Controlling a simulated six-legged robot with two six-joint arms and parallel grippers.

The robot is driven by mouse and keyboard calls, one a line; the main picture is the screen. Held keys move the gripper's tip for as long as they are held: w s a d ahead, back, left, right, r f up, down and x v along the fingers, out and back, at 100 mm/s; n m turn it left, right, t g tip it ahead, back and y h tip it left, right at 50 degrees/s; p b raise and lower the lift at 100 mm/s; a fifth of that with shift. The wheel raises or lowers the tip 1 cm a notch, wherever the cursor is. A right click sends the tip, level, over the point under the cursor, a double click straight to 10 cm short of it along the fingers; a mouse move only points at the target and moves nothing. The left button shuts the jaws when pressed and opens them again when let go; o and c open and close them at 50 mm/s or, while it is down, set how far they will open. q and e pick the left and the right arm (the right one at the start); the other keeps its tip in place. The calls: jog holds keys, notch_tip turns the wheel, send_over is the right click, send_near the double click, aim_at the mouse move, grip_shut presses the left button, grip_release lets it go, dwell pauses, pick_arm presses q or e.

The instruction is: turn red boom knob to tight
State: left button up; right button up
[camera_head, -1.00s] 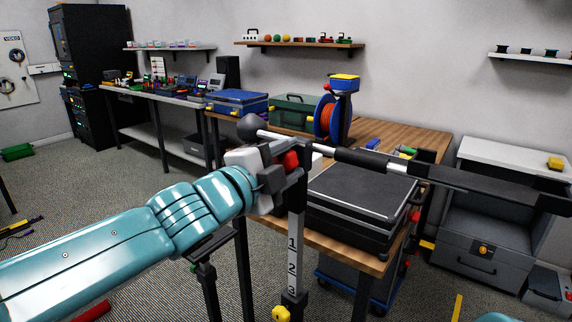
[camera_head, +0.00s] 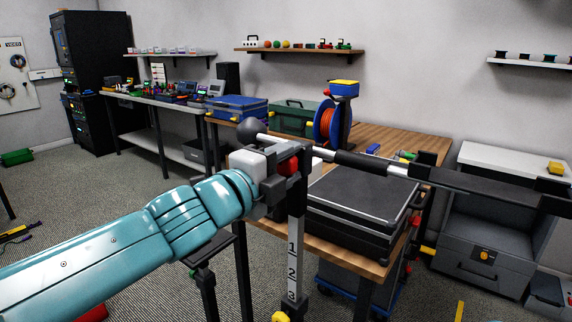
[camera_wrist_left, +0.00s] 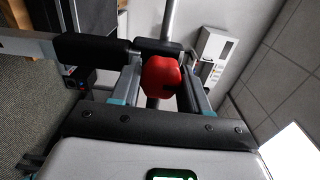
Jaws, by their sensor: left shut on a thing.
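The red boom knob (camera_head: 289,166) sits at the top of the dark upright stand post (camera_head: 296,222), where the boom pole (camera_head: 322,152) crosses it. In the left wrist view the knob (camera_wrist_left: 160,76) is a rounded red block between the two fingers. My left gripper (camera_head: 277,178) comes in from the left and is shut on the knob; its fingers hide part of it in the head view. The wrist view shows no clear mark of the knob's tight or loose position. My right gripper is not in view.
A wooden workbench (camera_head: 350,256) with a black flat case (camera_head: 358,195) stands just behind the post. A cable reel (camera_head: 327,122) and a green case (camera_head: 291,116) are on it. The boom runs right over a grey cabinet (camera_head: 486,246).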

pick_arm(q)
jog(key=shift+r, duration=0.15)
jog(key=o, duration=0.9)
jog(key=shift+o, duration=0.5)
jog(key=shift+f, duration=0.35)
jog(key=shift+s, duration=0.1)
